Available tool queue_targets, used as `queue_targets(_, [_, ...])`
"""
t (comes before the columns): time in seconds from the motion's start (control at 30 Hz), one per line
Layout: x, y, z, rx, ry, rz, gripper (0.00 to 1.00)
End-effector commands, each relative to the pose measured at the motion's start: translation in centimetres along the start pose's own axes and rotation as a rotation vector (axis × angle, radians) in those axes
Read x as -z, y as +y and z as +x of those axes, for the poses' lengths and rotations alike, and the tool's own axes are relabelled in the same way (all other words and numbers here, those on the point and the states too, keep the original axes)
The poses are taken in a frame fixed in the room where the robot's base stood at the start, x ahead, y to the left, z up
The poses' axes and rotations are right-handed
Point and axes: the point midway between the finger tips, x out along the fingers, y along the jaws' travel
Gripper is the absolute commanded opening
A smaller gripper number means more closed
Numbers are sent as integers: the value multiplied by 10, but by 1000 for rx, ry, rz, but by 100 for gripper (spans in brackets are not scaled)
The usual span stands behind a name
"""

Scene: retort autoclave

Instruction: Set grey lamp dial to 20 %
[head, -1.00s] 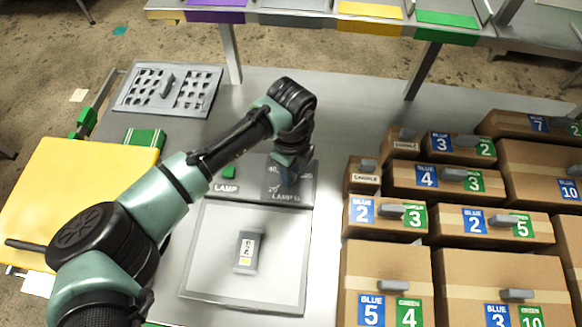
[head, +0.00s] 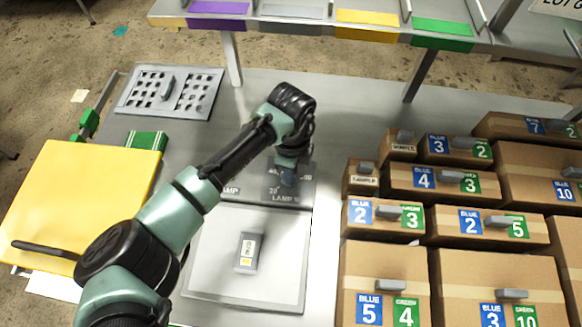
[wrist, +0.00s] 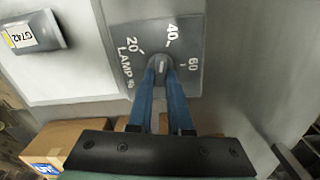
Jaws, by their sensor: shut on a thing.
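The grey lamp dial (wrist: 162,65) sits on a grey panel marked 20, 40 and 60 in the wrist view, with "LAMP %" beside the 20. My gripper (wrist: 162,74) has its two blue fingers shut on the dial, one on each side. A pale mark on the dial points up the picture, roughly between 20 and 40 and nearer 40; its exact reading is unclear. In the head view my gripper (head: 288,177) reaches down onto the lamp panel (head: 245,190), and the dial is hidden behind the fingers.
A pale square plate (head: 210,270) with a small labelled block (head: 249,252) lies in front of the panel. Cardboard boxes (head: 385,218) with blue and green labels stand close on the right. A yellow board (head: 80,205) is at the left, a perforated tray (head: 170,90) behind.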

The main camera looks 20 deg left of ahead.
Motion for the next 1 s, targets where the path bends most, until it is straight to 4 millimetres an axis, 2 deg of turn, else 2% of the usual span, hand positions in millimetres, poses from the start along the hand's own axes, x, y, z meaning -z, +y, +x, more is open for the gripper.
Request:
queue_targets(0.6, [0,-1,-2,-6,0,-583,0])
queue_targets(1.0, [-2,-3,-1,-6,-3,-881,0])
